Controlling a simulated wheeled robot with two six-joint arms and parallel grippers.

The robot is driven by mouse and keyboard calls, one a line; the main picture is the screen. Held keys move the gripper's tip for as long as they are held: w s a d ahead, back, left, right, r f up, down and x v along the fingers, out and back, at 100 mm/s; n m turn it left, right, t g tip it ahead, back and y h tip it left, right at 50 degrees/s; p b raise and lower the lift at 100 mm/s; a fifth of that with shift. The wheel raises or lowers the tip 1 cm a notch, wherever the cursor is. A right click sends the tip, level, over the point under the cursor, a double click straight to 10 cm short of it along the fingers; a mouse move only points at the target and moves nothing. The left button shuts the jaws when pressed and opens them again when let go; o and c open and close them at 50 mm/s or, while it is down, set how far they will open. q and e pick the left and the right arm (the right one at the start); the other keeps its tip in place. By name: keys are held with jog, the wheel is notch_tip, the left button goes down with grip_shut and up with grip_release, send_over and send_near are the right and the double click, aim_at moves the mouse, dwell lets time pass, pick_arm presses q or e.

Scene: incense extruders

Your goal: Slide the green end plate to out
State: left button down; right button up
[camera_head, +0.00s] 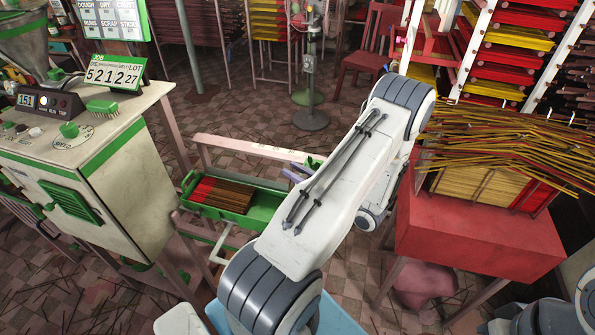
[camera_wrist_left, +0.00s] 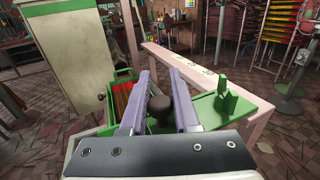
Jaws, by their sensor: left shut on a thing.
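The green end plate (camera_wrist_left: 208,106) shows in the left wrist view, partly hidden behind my gripper, with a small upright green bracket on its right part. A dark round knob (camera_wrist_left: 160,113) sits between my left gripper's purple fingers (camera_wrist_left: 160,88), which are shut on it. In the head view the left gripper (camera_head: 297,172) shows only as purple tips by a green piece (camera_head: 314,162), mostly hidden by my white arm. A green tray (camera_head: 262,210) holding red and brown sticks (camera_head: 221,193) lies left of it; it also shows in the wrist view (camera_wrist_left: 124,74). My right gripper is out of view.
A pale wooden rail (camera_wrist_left: 220,78) with marks runs behind the plate. A cream machine (camera_head: 120,185) with green trim stands at left. A red table (camera_head: 480,235) stacked with incense sticks (camera_head: 500,150) stands at right. Tiled floor lies open behind the frame.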

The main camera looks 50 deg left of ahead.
pick_arm(q)
jog(key=c, duration=0.7)
grip_release()
jog(key=shift+o, duration=0.2)
jog(key=shift+d, duration=0.1)
jog(key=w+d+b, duration=0.1)
jog(key=d+b, duration=0.1)
jog(key=d, duration=0.8)
jog(key=shift+w, duration=0.35)
